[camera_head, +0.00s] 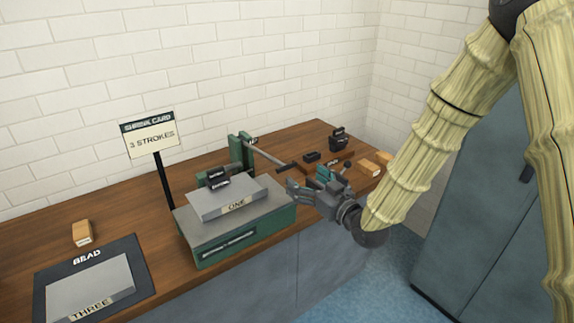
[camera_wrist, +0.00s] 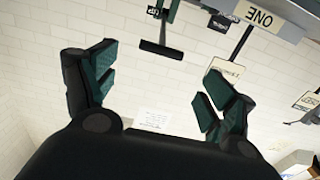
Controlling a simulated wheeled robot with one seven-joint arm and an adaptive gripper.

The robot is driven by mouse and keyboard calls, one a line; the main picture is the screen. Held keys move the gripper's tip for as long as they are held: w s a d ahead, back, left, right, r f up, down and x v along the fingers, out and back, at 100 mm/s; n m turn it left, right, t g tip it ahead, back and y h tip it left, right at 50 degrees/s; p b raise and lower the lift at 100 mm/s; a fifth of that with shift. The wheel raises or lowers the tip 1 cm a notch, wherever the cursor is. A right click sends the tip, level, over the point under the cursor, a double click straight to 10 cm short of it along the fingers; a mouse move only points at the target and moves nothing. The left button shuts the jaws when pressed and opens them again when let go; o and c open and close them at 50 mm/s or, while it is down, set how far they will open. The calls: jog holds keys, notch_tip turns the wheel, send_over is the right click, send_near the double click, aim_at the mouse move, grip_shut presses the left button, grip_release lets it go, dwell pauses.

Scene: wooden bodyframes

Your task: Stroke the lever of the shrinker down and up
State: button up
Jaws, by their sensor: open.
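The shrinker (camera_head: 205,248) is a green and grey machine on the wooden bench, with small black jaws (camera_head: 217,180) on top. Its lever (camera_head: 268,156) runs out from a green post (camera_head: 241,152) at the back and ends in a dark crossbar handle. The handle shows in the wrist view (camera_wrist: 161,50), ahead of the fingers and apart from them. A grey panel marked ONE (camera_head: 220,200) lies at the jaws. My gripper (camera_head: 308,181) is open and empty, in front of and below the handle; its fingers also show in the wrist view (camera_wrist: 160,82).
A card on a post reads 3 STROKES (camera_head: 152,138). A panel marked THREE (camera_head: 95,285) lies on a dark BEAD mat (camera_head: 48,275) at left. Wooden blocks (camera_head: 82,234) and small dark items (camera_head: 338,138) stand on the bench (camera_head: 30,238). Blue-grey cabinets (camera_head: 475,210) stand at right.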

aim_at(288, 167)
jog(key=p+x, duration=0.2)
jog(key=x, duration=0.7)
jog(key=shift+f, duration=0.1)
